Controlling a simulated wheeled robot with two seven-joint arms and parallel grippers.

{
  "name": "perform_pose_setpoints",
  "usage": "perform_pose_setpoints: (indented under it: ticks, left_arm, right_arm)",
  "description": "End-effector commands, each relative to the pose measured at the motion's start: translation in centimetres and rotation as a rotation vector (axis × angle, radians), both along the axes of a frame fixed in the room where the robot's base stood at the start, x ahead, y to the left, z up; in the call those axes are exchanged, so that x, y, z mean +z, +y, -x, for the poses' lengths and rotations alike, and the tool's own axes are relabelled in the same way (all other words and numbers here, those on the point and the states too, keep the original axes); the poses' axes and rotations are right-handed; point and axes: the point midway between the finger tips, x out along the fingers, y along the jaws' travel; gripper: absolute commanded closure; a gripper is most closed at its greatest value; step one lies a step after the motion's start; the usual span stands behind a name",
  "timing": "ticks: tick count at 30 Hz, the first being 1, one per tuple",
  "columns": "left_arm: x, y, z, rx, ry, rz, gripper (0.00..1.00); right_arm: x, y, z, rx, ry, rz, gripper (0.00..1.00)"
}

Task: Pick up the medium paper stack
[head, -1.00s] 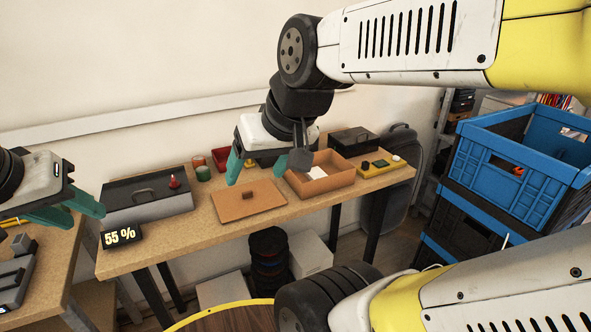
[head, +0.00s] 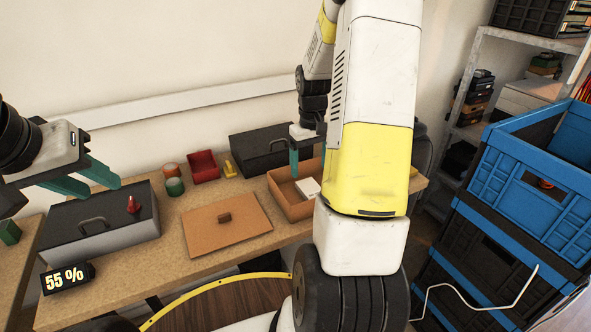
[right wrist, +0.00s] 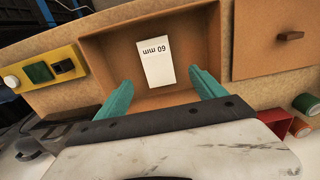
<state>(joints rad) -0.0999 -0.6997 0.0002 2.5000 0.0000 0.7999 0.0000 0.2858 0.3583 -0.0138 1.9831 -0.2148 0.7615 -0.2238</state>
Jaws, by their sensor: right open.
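A white paper stack (head: 307,187), marked "60 mm" in the right wrist view (right wrist: 156,63), lies in an open brown box (head: 289,202). The box also shows in the right wrist view (right wrist: 100,58). My right gripper (right wrist: 161,82) is open and empty at the box, its teal fingers on either side of the stack's near end in that view. In the head view my right gripper (head: 307,165) is partly hidden by my own arm. I cannot tell its exact height above the stack. My left gripper (head: 98,182) is open and empty, above the grey toolbox at the left.
A brown lid (head: 226,222) with a knob lies beside the box. A grey toolbox (head: 105,235), a red bin (head: 203,167), small spools (head: 175,187) and a black case (head: 262,150) are on the table. Blue crates (head: 530,190) stand at the right. A yellow panel (right wrist: 42,70) flanks the box.

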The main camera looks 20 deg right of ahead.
Motion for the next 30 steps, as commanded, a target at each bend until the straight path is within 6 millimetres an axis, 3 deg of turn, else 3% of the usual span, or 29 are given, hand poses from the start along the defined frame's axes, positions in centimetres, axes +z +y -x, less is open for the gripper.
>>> perform_pose_setpoints:
  ticks: [18, 26, 27, 30]
  left_arm:
    - [0.0, 0.0, 0.0, 0.000, 0.000, 0.000, 0.64]
    - [0.0, 0.0, 0.0, 0.000, 0.000, 0.000, 0.64]
    - [0.0, 0.0, 0.0, 0.000, 0.000, 0.000, 0.64]
    - [0.0, 0.0, 0.0, 0.000, 0.000, 0.000, 0.64]
  right_arm:
    - [-7.5, -0.4, -0.1, 0.001, 0.005, -0.001, 0.20]
    - [-7.9, -0.4, -0.1, 0.000, 0.003, -0.001, 0.20]
    - [-7.9, -0.4, -0.1, 0.000, 0.003, -0.001, 0.22]
    - [-7.9, -0.4, -0.1, 0.000, 0.003, -0.001, 0.42]
